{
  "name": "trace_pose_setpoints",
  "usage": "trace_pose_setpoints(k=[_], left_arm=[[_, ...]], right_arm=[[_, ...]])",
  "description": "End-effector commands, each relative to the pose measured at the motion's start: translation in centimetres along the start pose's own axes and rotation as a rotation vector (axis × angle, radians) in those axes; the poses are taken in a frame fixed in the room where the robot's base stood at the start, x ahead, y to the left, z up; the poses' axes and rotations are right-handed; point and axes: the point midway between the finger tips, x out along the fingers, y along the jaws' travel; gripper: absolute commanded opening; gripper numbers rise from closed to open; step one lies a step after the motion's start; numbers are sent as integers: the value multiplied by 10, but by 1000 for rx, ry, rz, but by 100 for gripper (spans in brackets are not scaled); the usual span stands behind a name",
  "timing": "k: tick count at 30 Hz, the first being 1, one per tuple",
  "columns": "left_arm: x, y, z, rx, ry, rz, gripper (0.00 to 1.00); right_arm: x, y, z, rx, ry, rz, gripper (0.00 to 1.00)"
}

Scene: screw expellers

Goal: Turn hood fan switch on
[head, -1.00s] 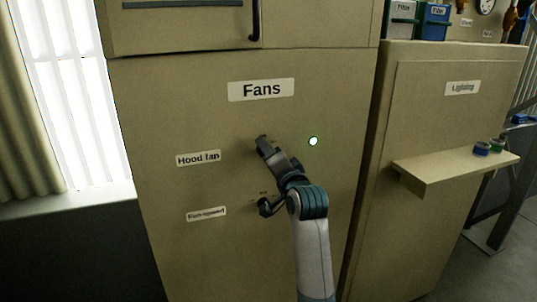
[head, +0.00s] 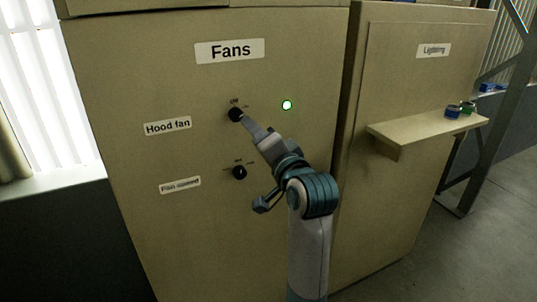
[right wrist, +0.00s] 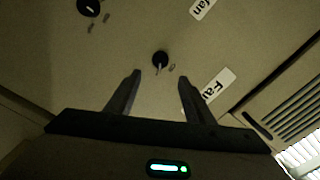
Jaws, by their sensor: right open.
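The hood fan switch is a black round knob (head: 236,114) on the beige Fans panel, right of the "Hood fan" label (head: 168,126). Small marks sit above and right of it; I cannot tell its setting for sure. My right gripper (head: 254,163) is open and empty, with one fingertip just below and right of the knob in the head view. In the right wrist view, the knob (right wrist: 160,58) shows between and beyond the two spread fingers of the right gripper (right wrist: 159,76), apart from them. My left gripper is not in view.
A green light (head: 287,105) glows right of the hood fan knob. A shelf (head: 425,128) juts from the Lighting cabinet at the right, with small colored items on it.

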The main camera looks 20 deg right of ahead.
Motion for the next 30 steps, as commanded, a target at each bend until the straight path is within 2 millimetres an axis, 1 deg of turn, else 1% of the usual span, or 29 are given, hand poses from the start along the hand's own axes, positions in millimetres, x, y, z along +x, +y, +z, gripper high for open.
trace_pose_setpoints(k=[1,6,9,18,24,30], left_arm=[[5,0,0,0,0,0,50],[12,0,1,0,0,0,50],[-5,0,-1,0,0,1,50],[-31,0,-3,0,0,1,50],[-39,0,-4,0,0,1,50],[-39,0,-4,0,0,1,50]], right_arm=[[-9,2,1,0,1,-2,48],[-36,2,1,1,2,-2,48],[-40,-3,-2,1,-2,3,48],[-56,-2,-1,1,-3,3,48],[-63,-1,0,1,-1,2,48],[-64,0,0,1,0,1,48]])
